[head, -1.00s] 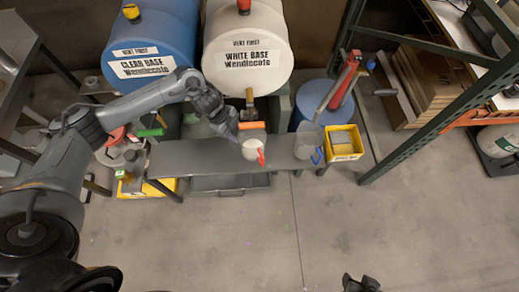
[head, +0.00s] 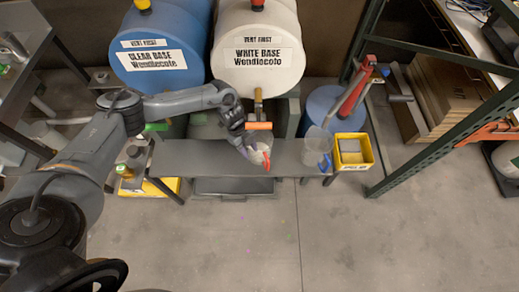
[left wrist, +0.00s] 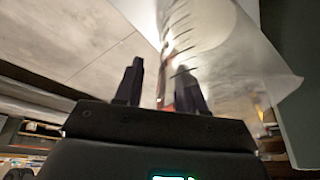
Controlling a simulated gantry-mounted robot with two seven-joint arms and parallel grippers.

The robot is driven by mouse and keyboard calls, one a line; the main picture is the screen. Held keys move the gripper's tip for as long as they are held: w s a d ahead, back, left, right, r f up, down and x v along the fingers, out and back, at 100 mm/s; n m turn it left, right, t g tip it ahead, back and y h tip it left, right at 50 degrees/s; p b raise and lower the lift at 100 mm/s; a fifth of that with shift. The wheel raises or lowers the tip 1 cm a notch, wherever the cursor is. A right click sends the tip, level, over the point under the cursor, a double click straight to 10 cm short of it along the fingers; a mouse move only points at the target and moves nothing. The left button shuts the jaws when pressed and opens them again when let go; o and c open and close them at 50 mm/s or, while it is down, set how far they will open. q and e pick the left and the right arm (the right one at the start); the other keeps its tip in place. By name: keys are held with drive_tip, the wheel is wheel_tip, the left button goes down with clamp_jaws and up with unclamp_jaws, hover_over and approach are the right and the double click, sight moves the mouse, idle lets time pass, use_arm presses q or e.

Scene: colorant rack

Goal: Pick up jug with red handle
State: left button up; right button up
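The jug with the red handle (head: 267,161) stands on the grey bench below the white drum's tap. It is translucent, and its handle faces the front right. My left gripper (head: 250,146) is right at the jug, partly covering it. In the left wrist view, my left gripper's two fingers (left wrist: 160,88) stand apart. The translucent jug wall (left wrist: 220,60) fills the right side, close behind the right finger. A reddish strip shows between the fingers, near the right one. I cannot tell whether either finger touches the jug. My right gripper is out of view.
The white drum's tap with an orange handle (head: 259,126) is just above the jug. A green rack post (head: 425,155) rises at right. The front floor is clear.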

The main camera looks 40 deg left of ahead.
use_arm(q)
drive_tip(key=shift+f, duration=0.15)
clamp_jaws()
idle(1.4)
